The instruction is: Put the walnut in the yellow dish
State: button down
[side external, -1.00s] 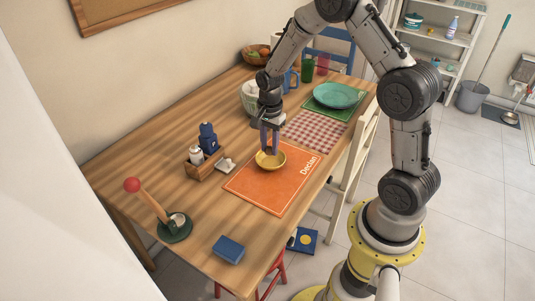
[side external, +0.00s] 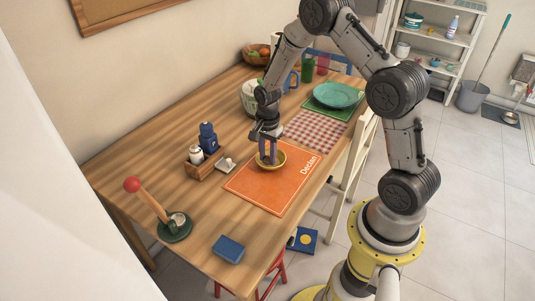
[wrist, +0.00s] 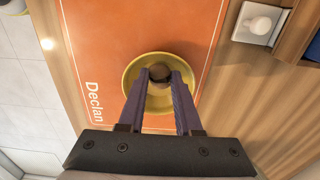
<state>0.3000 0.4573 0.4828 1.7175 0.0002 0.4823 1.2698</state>
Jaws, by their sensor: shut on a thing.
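A small brown walnut (wrist: 159,73) sits between my fingertips in the wrist view. The yellow dish (wrist: 130,83) is a shallow round bowl directly behind and below it. In the side view, the dish (side external: 282,161) rests on an orange placemat, and my gripper (side external: 268,162) points down with its purple fingertips over the dish's inside. In the wrist view my gripper (wrist: 160,76) is shut on the walnut. The fingers hide the walnut in the side view, and I cannot tell whether it touches the dish.
The orange placemat (side external: 262,191) is marked "Declan". A checkered mat (side external: 315,131) and teal plate (side external: 336,95) lie farther back.

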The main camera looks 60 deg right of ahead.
jog(key=shift+f, duration=0.25)
jog(key=c, duration=0.9)
grip_release()
jog(key=shift+r, duration=0.1)
notch_tip(320, 180, up, 13)
notch_tip(320, 180, up, 9)
jog(key=n+t, duration=0.2)
jog(key=n, duration=0.3)
send_over(268, 157)
jog(key=s+a, duration=0.4)
jog(key=a, duration=0.1)
jog(key=s+a+r+n+t, duration=0.1)
jog(key=s+a+r+n, duration=0.1)
jog(key=s+n, duration=0.2)
jog(key=s+a+r+n+t, duration=0.1)
jog(key=s+n, duration=0.3)
jog(key=s, duration=0.4)
jog(key=s+a+r+n+t, duration=0.1)
jog(key=s+a+r+n, duration=0.2)
jog(key=s+a+n, duration=0.1)
jog(key=shift+s+r+n+t, duration=0.15)
jog(key=shift+s+r+n, duration=0.1)
jog(key=shift+s, duration=0.4)
jog(key=shift+s+r+n+t, duration=0.15)
jog(key=shift+s+n, duration=0.1)
jog(key=shift+s, duration=0.35)
